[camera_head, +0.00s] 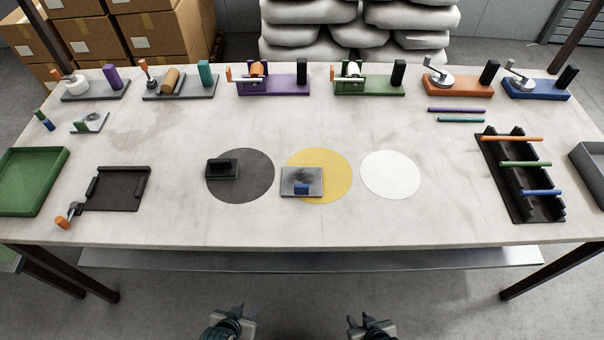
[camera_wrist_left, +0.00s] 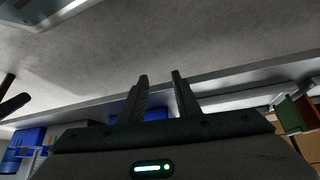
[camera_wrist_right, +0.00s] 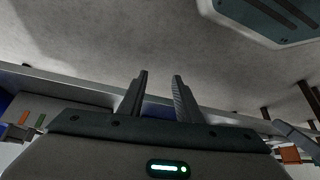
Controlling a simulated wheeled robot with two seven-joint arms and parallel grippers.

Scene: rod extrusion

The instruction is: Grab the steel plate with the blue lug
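The steel plate (camera_head: 313,178) with a blue lug (camera_head: 301,189) lies on the yellow disc (camera_head: 335,165), towards its left side, in the head view. The lug is near the plate's front edge. My left gripper (camera_head: 228,312) and my right gripper (camera_head: 362,319) are at the bottom of the head view, in front of the table and clear of it. The left wrist view shows the left fingers (camera_wrist_left: 159,80) apart with nothing between them. The right wrist view shows the right fingers (camera_wrist_right: 160,80) apart and empty too.
A dark plate with a black lug (camera_head: 221,168) lies on the dark grey disc (camera_head: 250,182). A white disc (camera_head: 390,175) is bare. A black rod rack (camera_head: 520,180) stands right, a green tray (camera_head: 30,180) left. Several clamp fixtures line the back. The front strip is clear.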

